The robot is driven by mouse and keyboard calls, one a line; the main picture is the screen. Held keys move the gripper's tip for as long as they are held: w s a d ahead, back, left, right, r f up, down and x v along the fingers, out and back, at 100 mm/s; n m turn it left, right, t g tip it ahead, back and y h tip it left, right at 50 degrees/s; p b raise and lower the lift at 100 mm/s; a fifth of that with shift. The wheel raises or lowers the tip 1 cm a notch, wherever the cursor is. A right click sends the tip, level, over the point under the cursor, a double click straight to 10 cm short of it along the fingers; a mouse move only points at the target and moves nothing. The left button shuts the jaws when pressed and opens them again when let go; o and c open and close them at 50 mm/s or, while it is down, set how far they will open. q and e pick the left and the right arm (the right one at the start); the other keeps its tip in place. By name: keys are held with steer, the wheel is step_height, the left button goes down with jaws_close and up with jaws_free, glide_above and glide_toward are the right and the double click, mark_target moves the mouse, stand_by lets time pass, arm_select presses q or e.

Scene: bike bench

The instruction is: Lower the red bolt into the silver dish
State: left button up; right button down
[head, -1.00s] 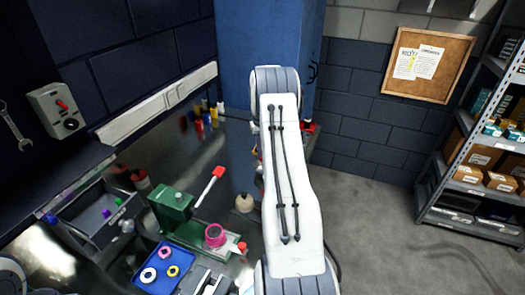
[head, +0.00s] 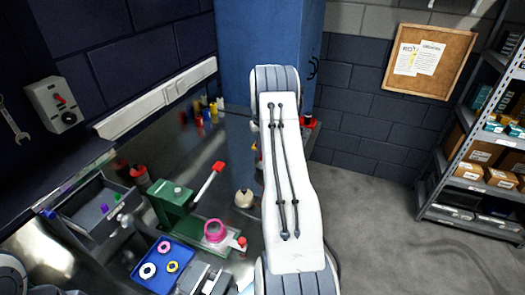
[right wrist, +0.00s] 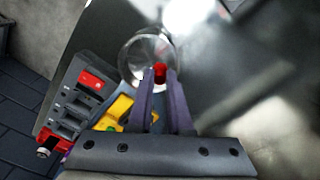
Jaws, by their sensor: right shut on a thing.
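The red bolt (right wrist: 159,72) is between the fingertips of my right gripper (right wrist: 160,80) in the right wrist view. The gripper is shut on it. The silver dish (right wrist: 135,60), round and shiny, lies beyond the fingertips, and the bolt overlaps its near part in the picture. I cannot tell how high the bolt is above the dish. In the head view my white right arm fills the middle, and I cannot make out its gripper, the bolt or the dish. My left gripper is not in view.
Near the dish are a dark rack with red parts (right wrist: 75,95) and a yellow object (right wrist: 119,110). The bench also holds a green press with a red-handled lever (head: 172,204), a blue tray of rings (head: 160,264) and a grey bin (head: 75,210).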

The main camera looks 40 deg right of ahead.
steer(key=shift+f+b, duration=1.3)
steer(key=shift+f, duration=1.2)
stand_by(0.8)
steer(key=c, duration=0.8)
jaws_free()
steer(key=shift+o, duration=0.2)
